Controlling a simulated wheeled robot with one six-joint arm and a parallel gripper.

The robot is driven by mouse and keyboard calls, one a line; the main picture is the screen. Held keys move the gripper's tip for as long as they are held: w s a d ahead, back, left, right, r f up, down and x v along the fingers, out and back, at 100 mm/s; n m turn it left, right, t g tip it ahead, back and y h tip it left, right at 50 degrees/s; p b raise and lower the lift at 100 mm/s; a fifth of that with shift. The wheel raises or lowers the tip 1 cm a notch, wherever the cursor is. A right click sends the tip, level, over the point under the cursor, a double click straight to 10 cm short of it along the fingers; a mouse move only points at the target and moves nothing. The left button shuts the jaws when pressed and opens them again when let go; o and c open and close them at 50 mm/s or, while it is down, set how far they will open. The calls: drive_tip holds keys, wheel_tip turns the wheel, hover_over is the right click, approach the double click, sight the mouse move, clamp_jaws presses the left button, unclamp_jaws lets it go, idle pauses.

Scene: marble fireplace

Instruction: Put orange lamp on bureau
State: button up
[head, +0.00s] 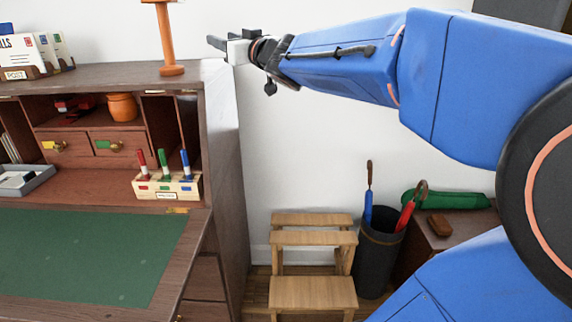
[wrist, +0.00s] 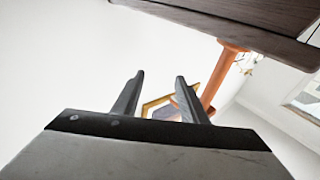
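The orange lamp (head: 167,40) stands upright on the top of the brown wooden bureau (head: 110,78), near its right end. Its upper part is cut off by the top edge of the head view. My gripper (head: 216,42) is to the right of the lamp's stem, at about its height, and apart from it. In the wrist view my gripper (wrist: 159,75) is open, with nothing between its fingertips. The lamp's orange stem (wrist: 214,77) shows there to the right of the fingers, slanted, with its base at the dark bureau edge (wrist: 245,22).
A letter holder (head: 40,70) stands on the bureau top at left. A marker block (head: 167,187) and an orange pot (head: 122,107) sit in the bureau below. A wooden step stool (head: 312,240) and an umbrella bin (head: 377,255) stand right of the bureau.

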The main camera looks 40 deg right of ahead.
drive_tip(key=s+f+m+g+h, duration=0.2)
drive_tip(key=s+f+g, duration=0.3)
drive_tip(key=s+f, duration=0.8)
drive_tip(key=s+f+m+g+h, duration=0.25)
drive_tip(key=s+f+g, duration=0.4)
drive_tip(key=f, duration=0.95)
drive_tip(key=s+a+f+n+g+y, duration=0.1)
drive_tip(key=s+a+f, duration=0.1)
drive_tip(key=s+f, duration=0.3)
drive_tip(key=s+a+f+n+g+y, duration=0.1)
drive_tip(key=s+f, duration=0.4)
drive_tip(key=s, duration=0.5)
drive_tip(key=shift+a+f+g, duration=0.4)
drive_tip(key=shift+a+g, duration=0.15)
drive_tip(key=shift+a, duration=0.55)
drive_tip(key=shift+n, duration=0.25)
drive_tip(key=shift+c, duration=1)
drive_tip(key=shift+d, duration=0.1)
